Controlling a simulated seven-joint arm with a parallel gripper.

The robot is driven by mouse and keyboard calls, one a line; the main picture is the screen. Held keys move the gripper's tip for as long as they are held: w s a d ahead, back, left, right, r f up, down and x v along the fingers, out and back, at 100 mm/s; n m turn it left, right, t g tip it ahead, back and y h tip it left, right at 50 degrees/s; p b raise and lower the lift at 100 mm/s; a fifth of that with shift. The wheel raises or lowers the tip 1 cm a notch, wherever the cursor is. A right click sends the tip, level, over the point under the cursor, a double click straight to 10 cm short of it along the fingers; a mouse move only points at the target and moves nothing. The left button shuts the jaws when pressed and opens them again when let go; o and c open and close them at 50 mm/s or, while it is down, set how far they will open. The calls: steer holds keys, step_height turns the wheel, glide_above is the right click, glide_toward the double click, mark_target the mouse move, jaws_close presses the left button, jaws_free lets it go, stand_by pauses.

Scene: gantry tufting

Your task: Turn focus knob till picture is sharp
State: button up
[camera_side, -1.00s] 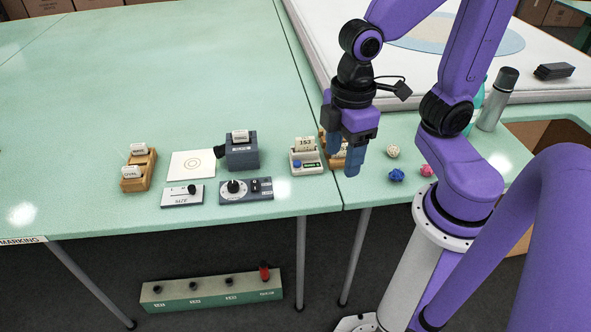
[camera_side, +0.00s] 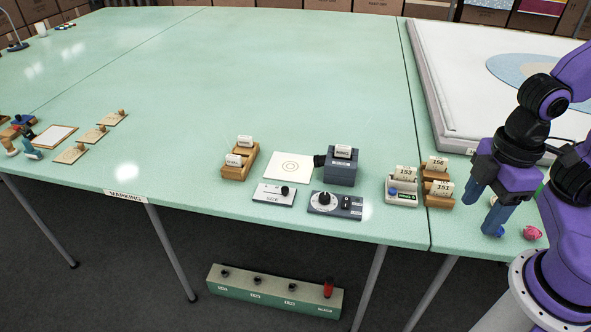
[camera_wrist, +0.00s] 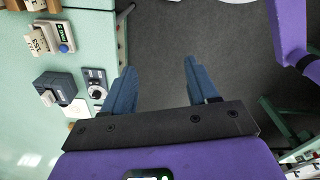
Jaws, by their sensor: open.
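A dark panel (camera_side: 350,209) carries a round black knob (camera_side: 325,198) on a pale dial and a small black switch. It also shows in the wrist view (camera_wrist: 96,84). A grey projector-like box (camera_side: 341,171) with a dark lens stands behind it, facing a white sheet (camera_side: 278,172) with faint concentric circles. A light panel (camera_side: 268,196) with a small black knob lies left of the dark panel; labels are too small to read surely. My gripper (camera_side: 484,205) is open and empty, right of these panels and above the table's front edge.
A white holder (camera_side: 401,198) and wooden card holders (camera_side: 437,199) stand between the dark panel and my gripper. A wooden two-slot holder (camera_side: 236,172) stands left. A pink crumpled ball (camera_side: 532,233) lies right of my gripper. Open tabletop stretches behind the panels.

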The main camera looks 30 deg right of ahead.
steer(key=w+a, duration=0.5)
steer(key=w, duration=0.3)
steer(key=n, duration=0.3)
glide_above(326, 195)
step_height(326, 195, down, 6)
steer(key=r, duration=0.1)
steer(key=shift+m, duration=0.3)
step_height(326, 195, down, 17)
steer(key=shift+a+f, duration=0.1)
steer(key=c, duration=1)
steer(key=shift+m, duration=1.4)
steer(key=shift+c, duration=0.2)
